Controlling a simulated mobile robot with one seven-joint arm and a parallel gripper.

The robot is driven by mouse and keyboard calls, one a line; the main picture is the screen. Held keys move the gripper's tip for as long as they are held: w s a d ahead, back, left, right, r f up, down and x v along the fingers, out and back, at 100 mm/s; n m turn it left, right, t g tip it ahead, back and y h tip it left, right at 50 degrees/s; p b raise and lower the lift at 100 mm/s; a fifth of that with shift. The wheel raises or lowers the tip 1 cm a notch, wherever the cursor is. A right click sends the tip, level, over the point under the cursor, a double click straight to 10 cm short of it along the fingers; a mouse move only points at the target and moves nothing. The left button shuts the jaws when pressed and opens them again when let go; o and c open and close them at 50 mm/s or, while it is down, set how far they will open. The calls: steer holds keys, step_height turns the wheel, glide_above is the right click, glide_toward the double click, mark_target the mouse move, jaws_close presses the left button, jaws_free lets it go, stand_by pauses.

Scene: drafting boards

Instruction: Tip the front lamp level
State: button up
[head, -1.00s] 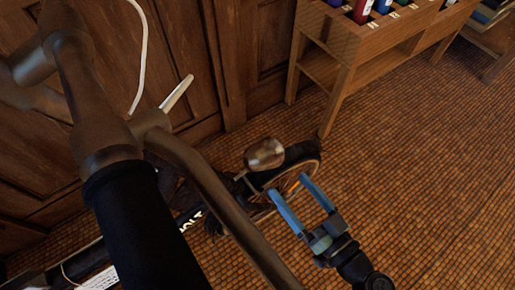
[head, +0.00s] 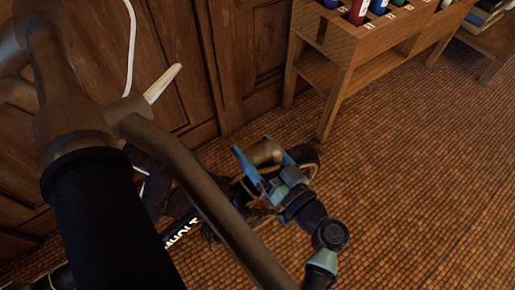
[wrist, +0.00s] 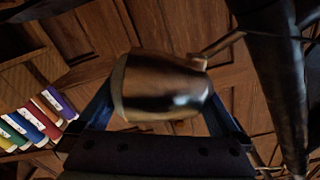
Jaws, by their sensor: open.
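The front lamp (head: 267,153) is a bronze-coloured metal cup shape on the front of a bicycle, above its front wheel. It fills the middle of the wrist view (wrist: 165,88), its wide rim to the left and its narrow end at a thin bracket on the right. My gripper (head: 254,146) is open around the lamp, with one blue finger on each side. In the wrist view a gap shows beside the right finger; whether the left finger touches is unclear. Part of the lamp is hidden by my gripper in the head view.
The bicycle's handlebar (head: 190,175) with a black grip (head: 110,220) crosses the left foreground. Wooden panelling (head: 185,60) stands behind. A wooden rack (head: 345,75) with coloured bottles stands at the upper right. The tiled floor (head: 430,190) is clear on the right.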

steer(key=shift+c, duration=0.2)
jaws_close()
stand_by(0.3)
steer(key=n+b, duration=0.1)
steer(key=b, duration=0.1)
steer(key=shift+s+a+f+b, duration=0.1)
steer(key=shift+b, duration=0.2)
steer(key=shift+s+a+r+n+b, duration=0.1)
steer(key=shift+r+n+b, duration=0.05)
steer(key=shift+n+b, duration=0.45)
steer(key=shift+s+a+r+n+b, duration=0.1)
steer(key=shift+r+n+b, duration=0.05)
steer(key=shift+n+b, duration=0.45)
steer(key=shift+a+r+n+b, duration=0.15)
steer(key=shift+r+n+b, duration=0.2)
steer(key=shift+b, duration=0.3)
steer(key=shift+s+r+n, duration=0.2)
steer(key=shift+r+n, duration=0.05)
steer(key=shift+r, duration=0.05)
